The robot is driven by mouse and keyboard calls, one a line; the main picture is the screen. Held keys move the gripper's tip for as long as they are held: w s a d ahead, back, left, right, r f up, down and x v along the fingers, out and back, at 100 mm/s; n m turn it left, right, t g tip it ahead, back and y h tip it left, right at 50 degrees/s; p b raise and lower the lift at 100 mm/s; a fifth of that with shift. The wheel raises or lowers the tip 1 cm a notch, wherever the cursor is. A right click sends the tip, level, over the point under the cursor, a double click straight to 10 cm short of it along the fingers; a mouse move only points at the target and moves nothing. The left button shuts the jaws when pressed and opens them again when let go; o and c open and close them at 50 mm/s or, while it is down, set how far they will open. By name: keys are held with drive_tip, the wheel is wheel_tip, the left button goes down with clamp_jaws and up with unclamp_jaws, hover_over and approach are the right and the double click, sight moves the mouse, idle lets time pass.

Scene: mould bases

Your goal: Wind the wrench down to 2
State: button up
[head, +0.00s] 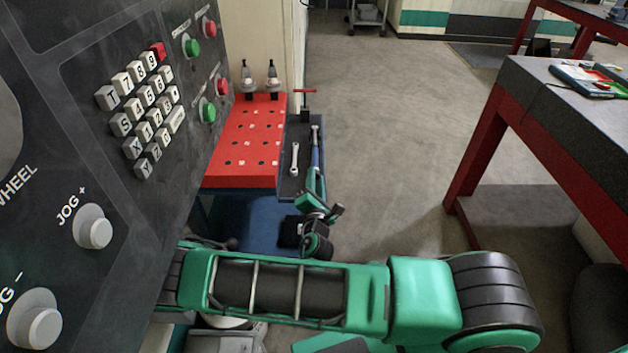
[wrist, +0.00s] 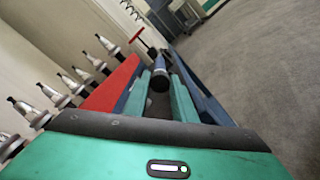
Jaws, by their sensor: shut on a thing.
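The wrench (head: 315,153) is a long tool with a blue shaft and a grey far end. It lies lengthwise over the dark side tray of the red cart. My gripper (head: 317,176) is at its near end, shut on it. In the wrist view the wrench (wrist: 159,66) points away from me, its dark round end between the two green fingers of my gripper (wrist: 161,88). The fingers hide part of its sides. No scale or number on it can be read in either view.
A small silver spanner (head: 294,159) lies left of the wrench. A red T-handle tool (head: 305,92) stands behind it. The red cart top (head: 243,150) carries tool holders (head: 272,78). A control panel (head: 75,140) stands close on the left; the floor (head: 390,130) to the right is clear.

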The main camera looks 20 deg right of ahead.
drive_tip(key=shift+m, duration=0.6)
drive_tip(key=o, duration=1)
drive_tip(key=shift+o, duration=0.2)
drive_tip(key=shift+f, duration=0.1)
